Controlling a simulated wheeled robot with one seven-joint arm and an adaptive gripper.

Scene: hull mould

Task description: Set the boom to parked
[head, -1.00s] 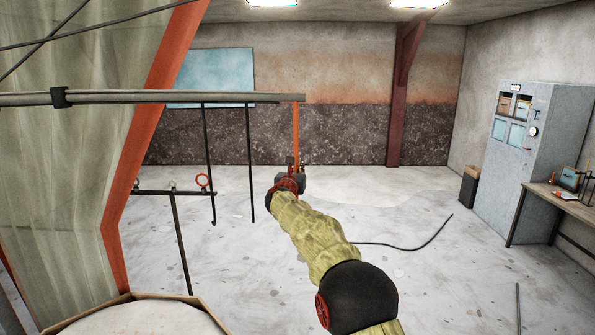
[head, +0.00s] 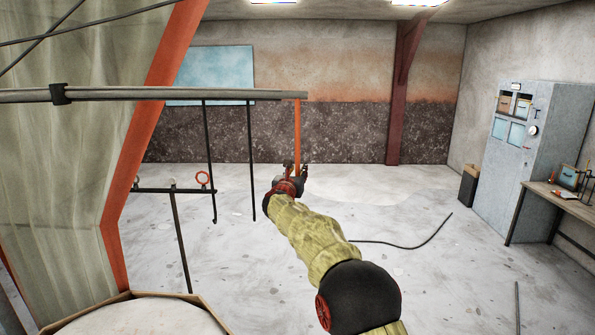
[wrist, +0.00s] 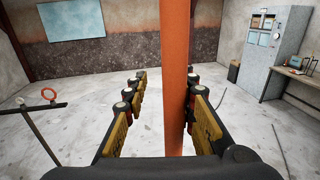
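The boom (head: 200,95) is a long grey horizontal beam at the left of the head view, ending near the picture's middle. An orange bar (head: 297,130) hangs upright from its end. My gripper (head: 297,172) is at the lower part of this bar. In the wrist view, the orange bar (wrist: 174,80) stands between the two spread fingers of my gripper (wrist: 165,105), close to the right finger and clear of the left. Whether it touches the right finger I cannot tell. The bar's lower end is hidden behind the gripper body.
A pale hull mould (head: 70,150) with orange edging fills the left. Thin black rods (head: 250,160) hang from the boom. A grey cabinet (head: 515,170), a dark bin (head: 468,186) and a bench (head: 565,203) stand right.

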